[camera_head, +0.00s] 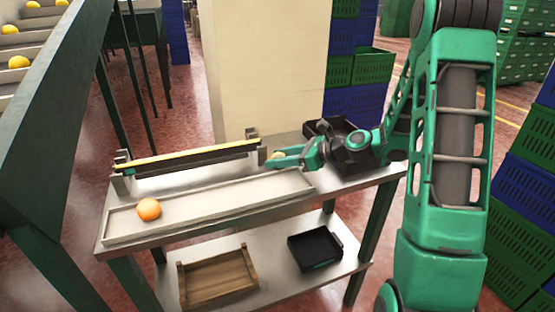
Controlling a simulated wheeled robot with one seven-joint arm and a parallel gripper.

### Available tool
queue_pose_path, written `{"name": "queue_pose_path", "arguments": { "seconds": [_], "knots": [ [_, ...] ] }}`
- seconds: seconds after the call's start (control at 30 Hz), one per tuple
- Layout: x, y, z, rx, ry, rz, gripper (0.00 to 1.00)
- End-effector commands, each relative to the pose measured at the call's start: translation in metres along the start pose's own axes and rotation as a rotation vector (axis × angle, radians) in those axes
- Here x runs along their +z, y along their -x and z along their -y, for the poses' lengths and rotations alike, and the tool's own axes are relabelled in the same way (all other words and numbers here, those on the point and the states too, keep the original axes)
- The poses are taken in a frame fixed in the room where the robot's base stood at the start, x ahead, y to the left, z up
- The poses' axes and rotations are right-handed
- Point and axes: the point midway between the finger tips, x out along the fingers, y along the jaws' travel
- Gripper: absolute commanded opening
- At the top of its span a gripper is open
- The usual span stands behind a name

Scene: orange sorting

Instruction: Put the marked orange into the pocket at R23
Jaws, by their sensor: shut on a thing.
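My gripper (280,159) is at the right end of the long pale tray on the table, shut on a small yellow-orange fruit (277,154), of which only a part shows between the fingers. Another orange (148,209) lies in the left part of the pale tray (225,207), apart from my gripper. No mark can be made out on either fruit. A dark container (350,160) stands at the table's right end, partly hidden by my arm. Its inside and any pocket labelled R23 cannot be made out.
A rail with a yellow strip (190,157) runs behind the pale tray. A wooden crate (217,280) and a black tray (315,250) sit on the lower shelf. A sloped rack (40,110) with yellow fruit stands at left. Stacked crates (525,180) stand at right.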

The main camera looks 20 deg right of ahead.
Motion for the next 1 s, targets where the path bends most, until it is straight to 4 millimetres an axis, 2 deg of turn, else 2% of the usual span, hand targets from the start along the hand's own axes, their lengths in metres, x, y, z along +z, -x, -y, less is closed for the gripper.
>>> {"name": "queue_pose_path", "arguments": {
  "seconds": [0.07,0.1,0.17,0.57,0.77,1.0],
  "knots": [
    [-0.002,-0.001,0.000,0.000,-0.001,0.000,0.19],
    [-0.002,-0.001,0.000,0.000,-0.001,0.000,0.47],
    [-0.002,-0.001,0.000,0.000,0.000,0.000,0.61],
    [0.001,0.003,0.000,0.000,0.000,0.000,0.61],
    [0.001,0.032,0.000,-0.004,-0.001,0.000,0.61],
    [0.001,0.080,0.000,-0.003,0.000,-0.001,0.61]
  ]
}}
